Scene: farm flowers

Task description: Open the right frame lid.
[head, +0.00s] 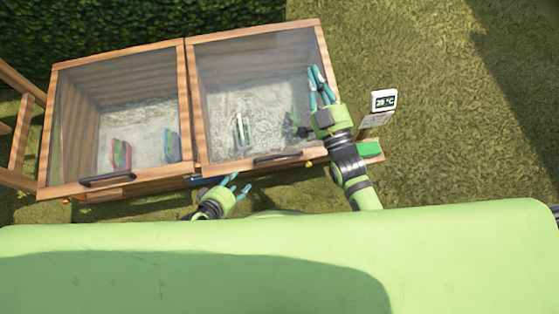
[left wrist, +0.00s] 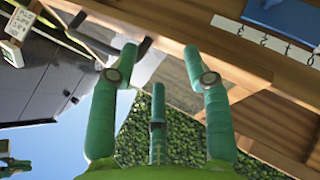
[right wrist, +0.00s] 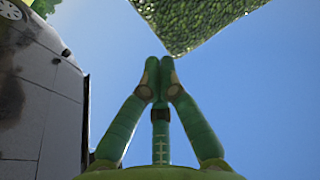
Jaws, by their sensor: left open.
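The right frame lid (head: 196,105) is a wooden frame with a clear pane and looks lowered. Its dark handle (head: 278,158) is on the front rail. My left gripper (head: 240,185) is open and empty, below and left of that handle in the head view. In the left wrist view, its fingers (left wrist: 160,65) are spread before a wooden rail (left wrist: 205,30) and a dark handle (left wrist: 146,46). My right gripper (head: 316,75) overlaps the lid's right side in the head view. Its fingertips (right wrist: 160,68) meet with nothing visible between them.
The left frame (head: 60,125) stands beside the right one, also with a dark handle (head: 105,180). Small items show through both panes. A thermometer (head: 384,99) stands to the right, above a green block (head: 369,149). A hedge (head: 120,25) is behind; open grass (head: 440,150) is at right.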

